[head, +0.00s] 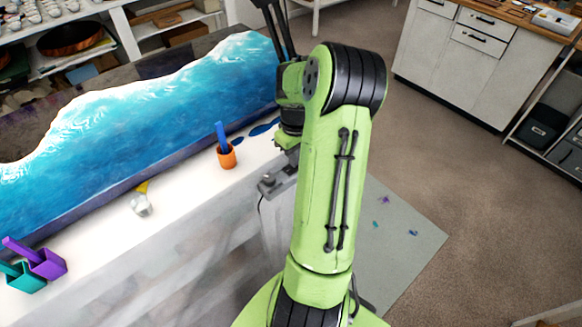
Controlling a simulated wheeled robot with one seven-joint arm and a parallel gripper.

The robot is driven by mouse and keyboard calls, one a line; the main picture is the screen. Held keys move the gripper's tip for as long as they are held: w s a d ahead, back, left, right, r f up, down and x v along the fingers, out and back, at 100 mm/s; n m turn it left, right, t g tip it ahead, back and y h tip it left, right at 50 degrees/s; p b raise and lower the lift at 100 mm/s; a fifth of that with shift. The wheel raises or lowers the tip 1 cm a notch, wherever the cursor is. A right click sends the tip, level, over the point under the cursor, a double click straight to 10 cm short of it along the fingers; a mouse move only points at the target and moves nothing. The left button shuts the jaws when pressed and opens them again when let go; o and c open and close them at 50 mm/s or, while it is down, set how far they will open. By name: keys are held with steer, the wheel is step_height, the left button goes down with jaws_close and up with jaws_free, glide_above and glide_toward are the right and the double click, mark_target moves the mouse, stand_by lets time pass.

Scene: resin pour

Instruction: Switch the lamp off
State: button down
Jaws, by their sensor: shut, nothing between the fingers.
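A grey clamp-like fitting (277,183) sits at the right edge of the white worktable, with a thin dark cable hanging from it. It may be the lamp's foot, but I cannot tell. No lamp head or switch can be made out, nor whether the lamp is lit. My arm's raised elbow and upper link cover the area right of the fitting.
A blue-and-white resin slab (150,105) lies along the white table (185,190). An orange cup (227,157) with a blue stick, teal (27,278) and purple (48,264) cups stand near its front edge. A grey mat (400,235) lies on open floor; cabinets (470,65) stand behind.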

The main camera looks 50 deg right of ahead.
steer(key=shift+f, duration=0.35)
steer(key=shift+r, duration=0.1)
step_height(320, 180, up, 7)
steer(key=p, duration=0.5)
steer(key=shift+p, duration=0.4)
